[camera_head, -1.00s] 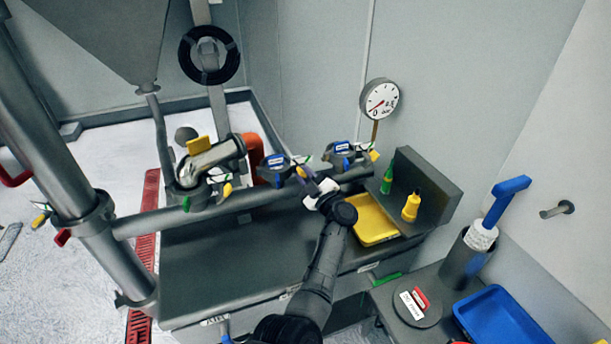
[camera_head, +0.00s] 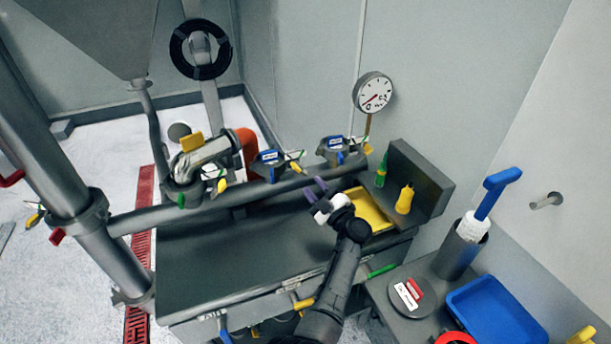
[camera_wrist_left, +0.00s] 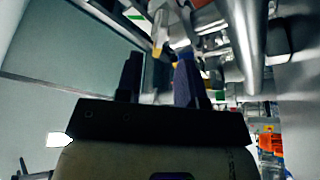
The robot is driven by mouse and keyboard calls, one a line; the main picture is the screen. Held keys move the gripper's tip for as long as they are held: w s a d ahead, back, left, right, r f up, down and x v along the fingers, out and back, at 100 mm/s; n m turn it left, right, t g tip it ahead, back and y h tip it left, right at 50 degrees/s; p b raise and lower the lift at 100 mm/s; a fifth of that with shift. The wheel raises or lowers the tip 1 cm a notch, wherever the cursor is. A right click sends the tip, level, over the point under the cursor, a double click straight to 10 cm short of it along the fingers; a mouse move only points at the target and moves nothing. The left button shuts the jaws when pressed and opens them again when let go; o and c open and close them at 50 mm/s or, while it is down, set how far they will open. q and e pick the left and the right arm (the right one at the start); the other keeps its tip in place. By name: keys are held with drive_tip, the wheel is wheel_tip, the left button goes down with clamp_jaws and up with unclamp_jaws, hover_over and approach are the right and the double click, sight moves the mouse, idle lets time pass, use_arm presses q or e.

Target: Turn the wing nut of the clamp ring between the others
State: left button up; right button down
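Several clamp rings with wing nuts sit along the horizontal pipe (camera_head: 245,200). The middle clamp ring (camera_head: 270,165) has a blue-and-white tag, and its yellow and green wing nut (camera_head: 296,161) sticks out at its right. The left clamp's wing nut (camera_head: 219,181) and the right clamp ring (camera_head: 337,150) lie to either side. My left gripper (camera_head: 316,188) is open and empty, just below and right of the middle wing nut, apart from it. In the left wrist view its two dark fingers (camera_wrist_left: 158,82) stand apart, with a blurred yellow part (camera_wrist_left: 157,47) beyond them. My right gripper is not in view.
A yellow tray (camera_head: 372,215) and green and yellow bottles (camera_head: 404,200) stand right of my gripper. A blue tray (camera_head: 495,312) and a blue-handled brush (camera_head: 493,195) are at right. The dark bench top (camera_head: 230,255) is clear.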

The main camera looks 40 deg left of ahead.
use_arm(q)
drive_tip(key=shift+v, duration=2.25)
